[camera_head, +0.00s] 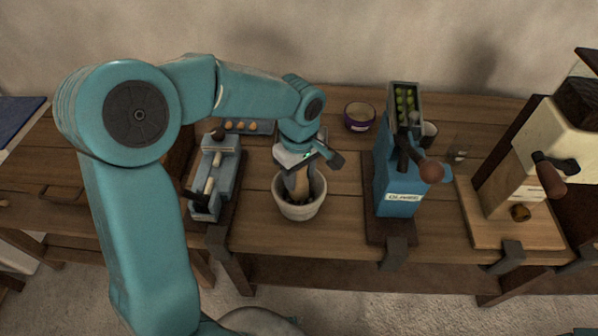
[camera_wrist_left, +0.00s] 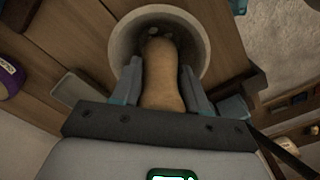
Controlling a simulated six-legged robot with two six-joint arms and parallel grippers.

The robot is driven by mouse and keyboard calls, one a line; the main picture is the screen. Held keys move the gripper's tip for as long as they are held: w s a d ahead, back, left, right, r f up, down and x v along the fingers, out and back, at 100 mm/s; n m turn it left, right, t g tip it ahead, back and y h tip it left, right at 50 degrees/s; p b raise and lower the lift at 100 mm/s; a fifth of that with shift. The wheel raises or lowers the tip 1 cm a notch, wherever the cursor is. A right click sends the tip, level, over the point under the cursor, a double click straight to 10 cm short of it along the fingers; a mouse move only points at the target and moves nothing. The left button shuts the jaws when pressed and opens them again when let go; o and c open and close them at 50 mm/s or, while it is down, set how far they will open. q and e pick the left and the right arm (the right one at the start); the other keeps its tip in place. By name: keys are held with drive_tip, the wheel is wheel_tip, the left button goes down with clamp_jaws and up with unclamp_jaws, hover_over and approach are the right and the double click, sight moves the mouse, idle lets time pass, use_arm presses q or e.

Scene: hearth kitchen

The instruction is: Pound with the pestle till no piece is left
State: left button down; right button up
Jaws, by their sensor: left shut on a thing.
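My left gripper (camera_head: 297,180) is shut on a tan wooden pestle (camera_head: 301,182). The pestle stands with its lower end inside a pale stone mortar (camera_head: 299,210) on the wooden table. In the left wrist view the pestle (camera_wrist_left: 162,75) lies between the two fingers (camera_wrist_left: 163,90) and reaches into the mortar (camera_wrist_left: 122,42). A few small light pieces (camera_wrist_left: 153,33) show in the dark bowl beyond the pestle's end. My right gripper is in neither view.
Right of the mortar stands a blue press (camera_head: 398,185) with green fruit on top. A purple bowl (camera_head: 360,117) stands behind. A grey device (camera_head: 213,175) stands to the left. A cream machine with a crank (camera_head: 520,160) is at the far right.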

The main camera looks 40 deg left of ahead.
use_arm(q)
drive_tip(key=shift+f, duration=0.5)
wheel_tip(320, 180, up, 5)
drive_tip(key=p, duration=0.3)
drive_tip(key=shift+f, duration=0.1)
drive_tip(key=shift+f+b, duration=0.4)
drive_tip(key=shift+w+f, duration=0.1)
drive_tip(key=shift+f, duration=0.2)
